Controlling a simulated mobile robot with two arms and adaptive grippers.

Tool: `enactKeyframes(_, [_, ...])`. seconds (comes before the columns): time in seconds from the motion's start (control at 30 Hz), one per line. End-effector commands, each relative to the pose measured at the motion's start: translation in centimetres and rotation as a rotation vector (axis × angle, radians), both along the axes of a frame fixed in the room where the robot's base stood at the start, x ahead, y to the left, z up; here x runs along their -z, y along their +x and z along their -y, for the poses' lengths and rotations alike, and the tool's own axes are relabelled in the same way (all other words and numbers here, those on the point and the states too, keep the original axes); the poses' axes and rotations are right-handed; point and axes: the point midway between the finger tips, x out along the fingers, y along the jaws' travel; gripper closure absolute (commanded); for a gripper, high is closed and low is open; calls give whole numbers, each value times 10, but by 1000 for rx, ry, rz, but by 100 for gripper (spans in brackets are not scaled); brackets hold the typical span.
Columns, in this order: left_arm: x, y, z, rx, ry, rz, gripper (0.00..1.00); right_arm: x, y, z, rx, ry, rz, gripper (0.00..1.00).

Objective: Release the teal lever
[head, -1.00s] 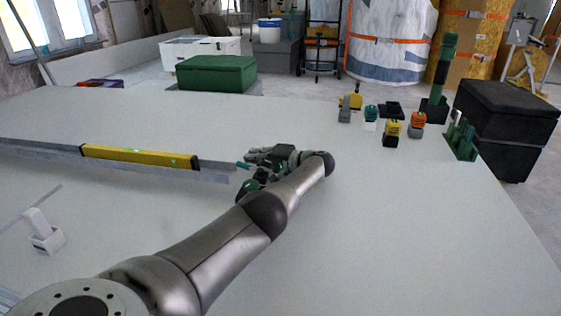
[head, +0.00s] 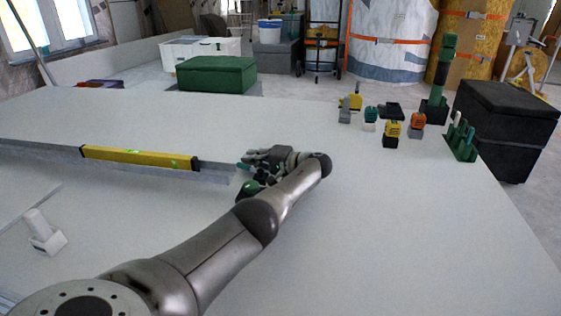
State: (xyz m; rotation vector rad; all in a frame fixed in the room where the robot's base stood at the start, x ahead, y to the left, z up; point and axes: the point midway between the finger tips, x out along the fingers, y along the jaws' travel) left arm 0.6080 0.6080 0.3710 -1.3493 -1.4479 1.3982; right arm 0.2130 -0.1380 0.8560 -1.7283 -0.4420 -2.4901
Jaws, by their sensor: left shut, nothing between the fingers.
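A small teal piece (head: 243,166), which looks like the teal lever, shows at the right end of the long grey rail (head: 215,170). It is tiny and partly covered by my left gripper (head: 249,163), so its exact angle cannot be told. My left gripper is at this end of the rail, right beside the teal piece, shut with nothing held. Whether its fingertips touch the teal piece cannot be told. My right gripper is out of view.
A yellow level (head: 125,157) lies along the rail. A white block-like tool (head: 45,232) stands at the left. Several small coloured tools, including a yellow one (head: 391,133), stand at the back right, near a green rack (head: 462,143). The right foreground of the white surface is clear.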

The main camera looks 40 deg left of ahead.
Motion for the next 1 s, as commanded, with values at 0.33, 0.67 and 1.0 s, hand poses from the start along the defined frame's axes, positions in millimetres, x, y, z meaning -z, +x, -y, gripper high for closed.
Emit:
enactKeyframes(0.33, [0, 1, 2, 1, 0, 0, 100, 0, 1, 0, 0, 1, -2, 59])
enactKeyframes(0.67, [-9, 14, 57, 5, -1, 1, 100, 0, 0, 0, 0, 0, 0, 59])
enactKeyframes(1.0, [-19, 24, 110, 0, 0, 0, 100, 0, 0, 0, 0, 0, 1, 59])
